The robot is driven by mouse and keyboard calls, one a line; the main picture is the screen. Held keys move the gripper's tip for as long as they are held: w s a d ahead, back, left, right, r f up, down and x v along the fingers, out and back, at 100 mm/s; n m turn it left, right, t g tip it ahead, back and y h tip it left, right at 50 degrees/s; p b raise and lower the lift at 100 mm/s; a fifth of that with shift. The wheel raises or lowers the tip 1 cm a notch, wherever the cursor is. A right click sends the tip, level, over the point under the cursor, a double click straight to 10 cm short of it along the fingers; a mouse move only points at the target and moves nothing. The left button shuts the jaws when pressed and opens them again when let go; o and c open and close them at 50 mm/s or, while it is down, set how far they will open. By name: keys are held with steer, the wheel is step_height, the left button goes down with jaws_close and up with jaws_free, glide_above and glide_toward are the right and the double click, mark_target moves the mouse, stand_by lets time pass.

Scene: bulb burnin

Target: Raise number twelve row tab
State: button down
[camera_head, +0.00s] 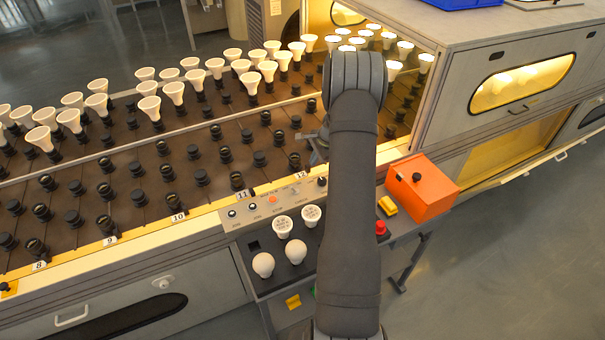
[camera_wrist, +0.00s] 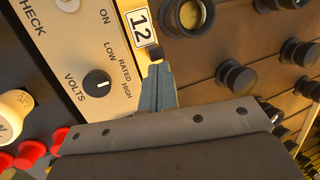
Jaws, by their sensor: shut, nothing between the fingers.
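The number 12 label (camera_wrist: 142,27) is a white plate on the cream front rail of the rack, and it also shows in the head view (camera_head: 295,160). A small dark piece (camera_wrist: 154,53), which looks like the row tab, sits just below the label in the wrist view. My gripper (camera_wrist: 158,68) is shut and empty, its fingertips right at this dark piece; I cannot tell whether they touch it. They partly cover it, and whether it is up or down is unclear. In the head view my gripper (camera_head: 316,145) is partly hidden behind my arm.
A control panel with a volts knob (camera_wrist: 97,84) lies beside the rail. Row 12's near socket (camera_wrist: 190,16) is empty. White bulbs (camera_head: 282,252) and an orange box (camera_head: 421,187) are on the front shelf. A lit cabinet (camera_head: 520,85) stands at the right.

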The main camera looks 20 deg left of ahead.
steer(key=shift+s+d+r, duration=0.45)
steer(key=shift+r, duration=0.25)
stand_by(1.7)
steer(key=shift+s+d+r, duration=0.4)
steer(key=shift+s+d, duration=0.25)
stand_by(1.4)
steer(key=shift+w+r, duration=0.1)
step_height(320, 180, up, 8)
steer(key=shift+w+a, duration=0.35)
steer(key=shift+a, duration=0.05)
stand_by(1.1)
steer(key=shift+f, duration=0.2)
step_height(320, 180, down, 7)
steer(key=shift+s+d+r, duration=0.15)
steer(key=shift+r, duration=0.05)
